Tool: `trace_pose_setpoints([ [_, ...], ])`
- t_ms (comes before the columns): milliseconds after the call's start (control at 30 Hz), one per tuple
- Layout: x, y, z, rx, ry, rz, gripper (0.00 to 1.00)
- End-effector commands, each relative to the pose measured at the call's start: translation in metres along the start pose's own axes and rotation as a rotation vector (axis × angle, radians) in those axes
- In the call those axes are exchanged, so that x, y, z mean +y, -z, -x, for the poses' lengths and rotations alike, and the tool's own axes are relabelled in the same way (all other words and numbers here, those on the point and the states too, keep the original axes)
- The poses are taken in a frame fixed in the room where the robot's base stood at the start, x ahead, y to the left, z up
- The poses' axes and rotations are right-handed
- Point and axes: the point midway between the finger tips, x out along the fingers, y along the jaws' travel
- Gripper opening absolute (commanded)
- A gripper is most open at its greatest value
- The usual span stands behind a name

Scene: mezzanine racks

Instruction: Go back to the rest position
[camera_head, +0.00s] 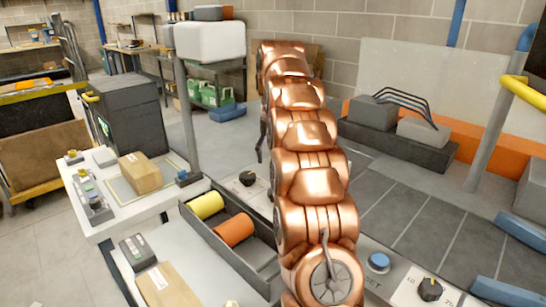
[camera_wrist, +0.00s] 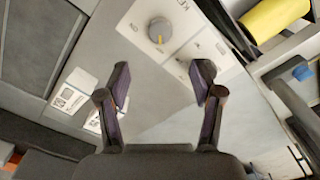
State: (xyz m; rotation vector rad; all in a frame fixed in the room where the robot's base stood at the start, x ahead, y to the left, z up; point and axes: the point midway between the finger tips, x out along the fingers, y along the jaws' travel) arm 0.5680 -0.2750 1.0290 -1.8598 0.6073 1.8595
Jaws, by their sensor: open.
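My gripper (camera_wrist: 162,80) shows in the wrist view with its two dark fingers spread apart and nothing between them. It is over a grey surface, with a light panel bearing a round grey knob (camera_wrist: 160,31) just beyond the fingertips. In the head view my copper-coloured arm stretches away up the middle of the picture. It hides most of the gripper there, and only a thin dark part shows at its left edge. A black knob (camera_head: 248,178) stands on a panel just left of my arm.
A dark tray (camera_head: 267,269) left of my arm holds a yellow roll (camera_head: 206,205) and an orange roll (camera_head: 235,230). Cardboard boxes (camera_head: 141,172) (camera_head: 168,286) lie further left. A blue button (camera_head: 378,262) and another knob (camera_head: 430,289) are at front right. A grey post (camera_head: 186,118) stands behind.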

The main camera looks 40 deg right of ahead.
Motion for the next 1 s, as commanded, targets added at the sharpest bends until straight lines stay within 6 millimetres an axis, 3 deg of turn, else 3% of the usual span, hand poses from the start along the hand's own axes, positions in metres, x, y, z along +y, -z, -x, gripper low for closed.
trace_pose_setpoints([
  [300, -0.001, -0.001, 0.001, 0.0, 0.0, 0.001, 0.66],
  [467, -0.01, -0.015, 0.008, -0.006, 0.0, 0.028, 0.66],
  [667, -0.033, -0.06, 0.021, -0.023, -0.002, 0.104, 0.66],
  [1000, -0.059, -0.152, 0.033, -0.055, -0.008, 0.239, 0.66],
])
